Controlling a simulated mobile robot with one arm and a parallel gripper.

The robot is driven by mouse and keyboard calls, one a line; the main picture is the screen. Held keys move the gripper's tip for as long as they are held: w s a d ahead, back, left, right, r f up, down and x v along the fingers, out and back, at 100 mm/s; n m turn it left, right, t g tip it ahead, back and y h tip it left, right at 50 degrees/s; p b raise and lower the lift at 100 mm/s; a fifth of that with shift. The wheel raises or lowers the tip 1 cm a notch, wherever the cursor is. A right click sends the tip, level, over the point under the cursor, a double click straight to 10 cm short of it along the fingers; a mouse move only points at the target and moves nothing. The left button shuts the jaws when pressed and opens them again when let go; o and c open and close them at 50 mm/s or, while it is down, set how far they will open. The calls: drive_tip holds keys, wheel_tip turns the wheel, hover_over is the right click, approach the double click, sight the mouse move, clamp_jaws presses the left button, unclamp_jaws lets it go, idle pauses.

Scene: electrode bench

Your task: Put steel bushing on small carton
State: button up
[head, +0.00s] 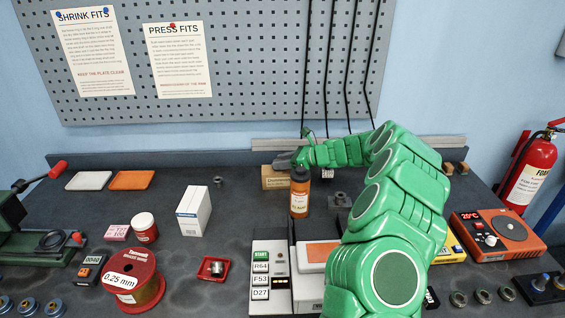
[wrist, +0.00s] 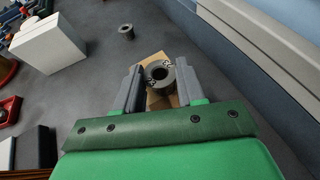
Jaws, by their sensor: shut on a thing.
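The steel bushing (wrist: 170,82), a thick grey ring with dark marks on its face, sits between the two fingers of my gripper (wrist: 158,76) in the wrist view. My gripper is shut on it. A small brown carton (wrist: 155,100) shows directly beneath the bushing in the wrist view. In the head view, the carton (head: 275,183) stands at the back of the bench and my gripper (head: 284,160) is at its top. The bushing is not clearly visible in the head view. I cannot tell whether it touches the carton.
An orange-labelled bottle (head: 300,192) stands close to the right of the carton. A small grey ring part (head: 217,180) lies to the left with clear bench between. A white box (head: 194,212) stands farther left. The pegboard wall (head: 225,60) rises behind.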

drive_tip(key=o, duration=1.1)
drive_tip(key=shift+f, duration=0.15)
drive_tip(key=shift+d+r, duration=0.25)
drive_tip(key=v, duration=1.1)
drive_tip(key=shift+s+d+r, duration=0.1)
drive_tip(key=shift+s+d, duration=0.05)
drive_tip(key=shift+s, duration=0.05)
